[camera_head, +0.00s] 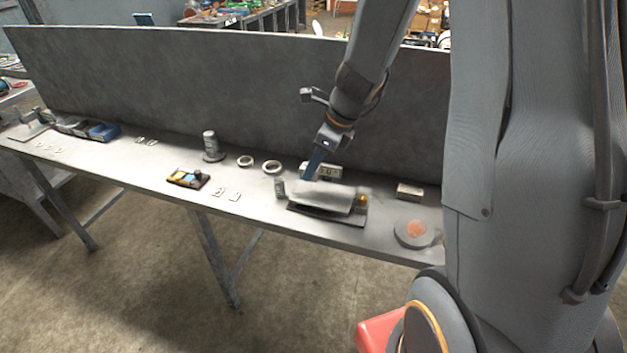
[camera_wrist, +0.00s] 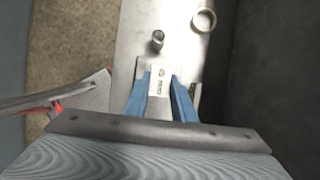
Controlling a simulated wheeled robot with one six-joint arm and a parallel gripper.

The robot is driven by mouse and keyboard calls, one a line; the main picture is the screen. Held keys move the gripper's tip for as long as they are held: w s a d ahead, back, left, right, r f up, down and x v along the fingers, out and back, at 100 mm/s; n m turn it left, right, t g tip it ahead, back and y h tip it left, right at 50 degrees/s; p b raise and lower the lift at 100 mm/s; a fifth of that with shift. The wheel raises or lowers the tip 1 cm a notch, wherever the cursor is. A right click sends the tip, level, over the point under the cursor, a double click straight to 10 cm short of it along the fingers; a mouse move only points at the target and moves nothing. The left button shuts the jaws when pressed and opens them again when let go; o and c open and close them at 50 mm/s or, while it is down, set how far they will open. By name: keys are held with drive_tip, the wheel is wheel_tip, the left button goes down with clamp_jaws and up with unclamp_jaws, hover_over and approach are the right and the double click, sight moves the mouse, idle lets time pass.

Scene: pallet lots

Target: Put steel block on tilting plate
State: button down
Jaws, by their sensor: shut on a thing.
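My gripper (camera_head: 312,174) points down over the back left part of the tilting plate (camera_head: 322,199), a grey metal sheet on a darker base on the bench. In the wrist view its two blue fingers (camera_wrist: 161,80) are shut on a pale metal piece with dark markings, which I take for the steel block (camera_wrist: 158,84). The fingers hide its sides. In the head view the block cannot be made out at the fingertips. Part of the plate also shows in the wrist view (camera_wrist: 144,68). I cannot tell whether the block touches it.
A small grey cylinder (camera_head: 280,187) stands left of the plate. A display box (camera_head: 327,171) is behind it, and an amber knob (camera_head: 362,200) is at its right end. A round disc (camera_head: 413,233) lies to the right. A tall panel (camera_head: 230,100) backs the bench.

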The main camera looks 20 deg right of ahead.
sight(313, 180)
drive_tip(key=shift+f, duration=2.2)
drive_tip(key=shift+f+b, duration=0.1)
drive_tip(key=shift+b, duration=0.2)
drive_tip(key=c, duration=1.5)
unclamp_jaws()
drive_tip(key=v, duration=1.2)
drive_tip(key=shift+s+a+f+n+g+h, duration=0.3)
drive_tip(key=shift+s+a+f+n+h, duration=0.35)
drive_tip(key=shift+s+n, duration=2.7)
drive_tip(key=shift+s+a+f+n+g+h, duration=0.45)
drive_tip(key=shift+s+n, duration=1.1)
drive_tip(key=shift+n, duration=3.55)
drive_tip(key=shift+s+a+f+n+g+h, duration=0.15)
drive_tip(key=shift+s+a+f+n+h, duration=0.6)
drive_tip(key=shift+s+n, duration=2.6)
drive_tip(key=shift+w+n, duration=0.9)
